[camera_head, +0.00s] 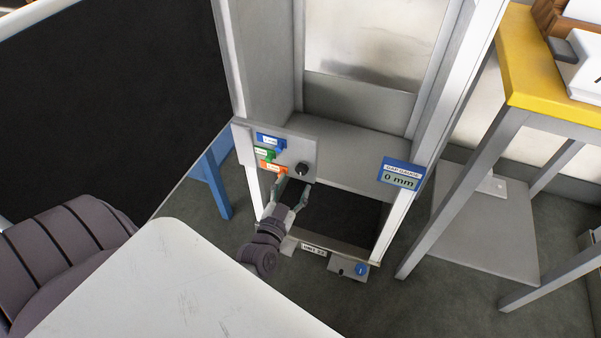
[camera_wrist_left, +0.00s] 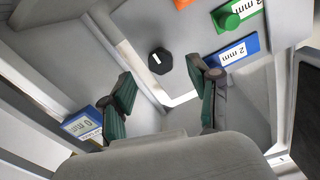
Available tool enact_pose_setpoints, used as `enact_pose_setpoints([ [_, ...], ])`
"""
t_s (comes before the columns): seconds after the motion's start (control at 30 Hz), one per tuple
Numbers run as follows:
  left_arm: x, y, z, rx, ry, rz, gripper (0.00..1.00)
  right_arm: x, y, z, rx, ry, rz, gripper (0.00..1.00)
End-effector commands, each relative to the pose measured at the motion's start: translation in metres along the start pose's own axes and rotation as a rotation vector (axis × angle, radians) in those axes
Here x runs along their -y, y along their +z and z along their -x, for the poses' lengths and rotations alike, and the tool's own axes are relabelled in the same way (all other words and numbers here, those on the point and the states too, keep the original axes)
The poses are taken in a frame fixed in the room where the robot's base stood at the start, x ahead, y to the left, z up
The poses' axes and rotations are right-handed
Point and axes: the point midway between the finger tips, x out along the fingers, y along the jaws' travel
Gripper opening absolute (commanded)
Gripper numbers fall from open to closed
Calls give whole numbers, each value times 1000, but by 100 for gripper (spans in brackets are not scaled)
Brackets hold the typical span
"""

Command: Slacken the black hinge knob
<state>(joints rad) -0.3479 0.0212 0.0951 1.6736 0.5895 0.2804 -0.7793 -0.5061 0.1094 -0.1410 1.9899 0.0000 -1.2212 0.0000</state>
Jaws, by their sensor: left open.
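The black hinge knob (camera_head: 302,169) sits on the light grey panel (camera_head: 305,148) at the left of the dispenser frame. In the left wrist view the knob (camera_wrist_left: 159,61) is dark and faceted, with a white mark on its face. My left gripper (camera_head: 293,184) is open just below the knob in the head view. In the left wrist view my left gripper (camera_wrist_left: 160,80) has its two green-padded fingers apart, with the knob showing between them, beyond the tips. Neither finger appears to touch it. My right gripper is not in view.
Blue (camera_head: 272,141), green (camera_head: 265,155) and orange (camera_head: 273,168) labelled pieces sit left of the knob. A gap gauge (camera_head: 401,175) reads 0 mm. A blue knob (camera_head: 361,269) sits low on the frame. A yellow-topped table (camera_head: 540,85) stands at the right.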

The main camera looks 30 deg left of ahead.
Motion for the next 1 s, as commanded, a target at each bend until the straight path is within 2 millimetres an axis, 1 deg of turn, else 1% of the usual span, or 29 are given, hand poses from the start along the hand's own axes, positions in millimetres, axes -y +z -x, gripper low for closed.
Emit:
enact_pose_setpoints([
  [0.03,0,0,-12,-4,-1,-1,61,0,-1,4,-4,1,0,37],
  [0.1,0,1,-25,-2,0,-1,61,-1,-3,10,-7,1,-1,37],
  [0.2,0,1,-40,-2,0,-2,61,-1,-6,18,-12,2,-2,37],
  [0.3,0,1,-50,-1,1,-1,61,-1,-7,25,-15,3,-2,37],
  [0.43,0,1,-56,1,1,-1,61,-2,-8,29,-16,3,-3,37],
  [0.7,0,1,-57,1,1,-1,61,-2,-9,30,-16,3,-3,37],
  [0.77,0,1,-57,1,1,-1,53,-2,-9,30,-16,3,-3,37],
  [1.0,0,1,-57,1,1,-1,13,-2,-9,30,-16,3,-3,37],
])
